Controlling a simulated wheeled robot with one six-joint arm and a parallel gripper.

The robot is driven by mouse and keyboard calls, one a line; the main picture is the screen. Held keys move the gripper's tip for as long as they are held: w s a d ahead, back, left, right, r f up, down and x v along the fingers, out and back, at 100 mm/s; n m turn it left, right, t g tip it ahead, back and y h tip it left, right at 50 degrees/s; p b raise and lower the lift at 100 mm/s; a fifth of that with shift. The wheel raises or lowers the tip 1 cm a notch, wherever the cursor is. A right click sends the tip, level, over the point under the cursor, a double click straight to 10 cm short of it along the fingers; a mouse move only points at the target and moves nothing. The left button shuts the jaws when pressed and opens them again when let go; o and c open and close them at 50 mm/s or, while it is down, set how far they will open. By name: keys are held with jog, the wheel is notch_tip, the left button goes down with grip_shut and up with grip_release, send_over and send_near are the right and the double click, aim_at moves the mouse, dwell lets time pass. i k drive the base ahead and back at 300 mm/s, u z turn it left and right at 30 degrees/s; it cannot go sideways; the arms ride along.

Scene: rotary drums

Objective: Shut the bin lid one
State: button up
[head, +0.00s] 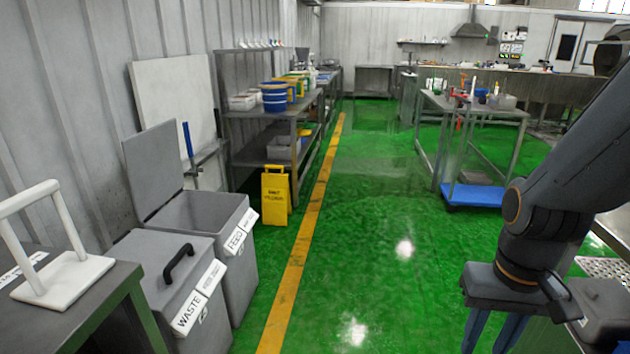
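A grey bin labelled FEED (232,265) stands by the left wall. Its lid (155,166) is raised, leaning back near the wall, and the bin's mouth is open. In front of it stands a grey bin labelled WASTE (212,325), with its lid (150,263) down and a black handle (178,262) on top. I cannot tell from labels which lid is number one. My gripper (493,335) is at the lower right, far from both bins. Parts of two blue fingers show, but their tips are cut off by the bottom edge.
A grey table (105,285) with a white frame-like object (65,275) stands at the near left. A yellow floor sign (276,192) is beyond the bins, before metal shelving (262,150). The green floor (370,270) between bins and arm is clear. A blue-based trolley (472,194) stands right.

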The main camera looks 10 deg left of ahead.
aim_at(152, 159)
jog(key=i, duration=2.8)
jog(key=u, duration=1.95)
jog(key=i, duration=1.25)
jog(key=u, duration=0.15)
